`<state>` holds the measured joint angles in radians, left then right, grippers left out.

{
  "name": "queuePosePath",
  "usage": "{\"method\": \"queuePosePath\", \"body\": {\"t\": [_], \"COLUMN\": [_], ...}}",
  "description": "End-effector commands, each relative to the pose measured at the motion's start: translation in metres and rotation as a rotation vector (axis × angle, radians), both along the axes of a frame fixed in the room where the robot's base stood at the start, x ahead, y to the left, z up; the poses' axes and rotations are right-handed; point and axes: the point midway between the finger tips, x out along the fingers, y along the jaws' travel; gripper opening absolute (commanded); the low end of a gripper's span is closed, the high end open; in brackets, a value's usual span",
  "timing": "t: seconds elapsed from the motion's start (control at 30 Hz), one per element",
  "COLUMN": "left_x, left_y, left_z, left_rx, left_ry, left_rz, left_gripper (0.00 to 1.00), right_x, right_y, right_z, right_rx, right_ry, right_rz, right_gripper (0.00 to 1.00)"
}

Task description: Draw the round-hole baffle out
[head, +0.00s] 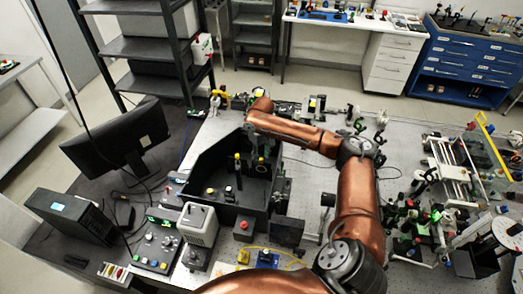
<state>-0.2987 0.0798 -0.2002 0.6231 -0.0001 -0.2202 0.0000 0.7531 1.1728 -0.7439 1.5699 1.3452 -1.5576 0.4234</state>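A black open-topped spectrometer box (196,205) stands on the bench in the middle of the head view, with small yellow-topped parts inside. I cannot make out which part is the round-hole baffle; it is too small or hidden. My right arm reaches in from the lower right and bends left over the box's far end. My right gripper (258,148) points down at the box's far right wall, beside a yellow-topped part. Its fingers are too small and dark to tell open from shut, or whether they touch anything. My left gripper is not in view.
A monitor (118,140) and a black computer case (72,215) stand left of the box. A control panel (158,248), a grey-white housing (199,224) and a red-button box (243,229) stand in front. Optics and rails (455,165) crowd the right. A black shelf rack (140,48) stands behind.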

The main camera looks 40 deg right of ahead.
Motion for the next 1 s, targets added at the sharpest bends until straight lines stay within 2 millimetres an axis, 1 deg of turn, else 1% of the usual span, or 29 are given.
{"method": "queuePosePath", "body": {"t": [0.03, 0.1, 0.2, 0.53, 1.0], "left_x": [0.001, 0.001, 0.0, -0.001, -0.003], "left_y": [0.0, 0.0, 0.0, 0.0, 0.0], "left_z": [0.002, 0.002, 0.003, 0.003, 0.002], "left_rx": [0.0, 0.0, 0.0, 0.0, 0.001], "left_ry": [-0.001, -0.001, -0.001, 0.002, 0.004], "left_rz": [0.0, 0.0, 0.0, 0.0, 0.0], "left_gripper": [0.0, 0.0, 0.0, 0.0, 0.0], "right_x": [-0.001, -0.001, 0.0, 0.0, 0.0], "right_y": [0.0, 0.0, 0.0, 0.0, 0.0], "right_z": [-0.007, -0.013, -0.02, -0.023, -0.023], "right_rx": [0.001, 0.001, 0.0, -0.001, -0.001], "right_ry": [0.003, 0.002, 0.002, 0.001, 0.001], "right_rz": [0.0, 0.0, 0.0, 0.002, 0.002], "right_gripper": [0.36, 0.36, 0.36, 0.35, 0.03]}}
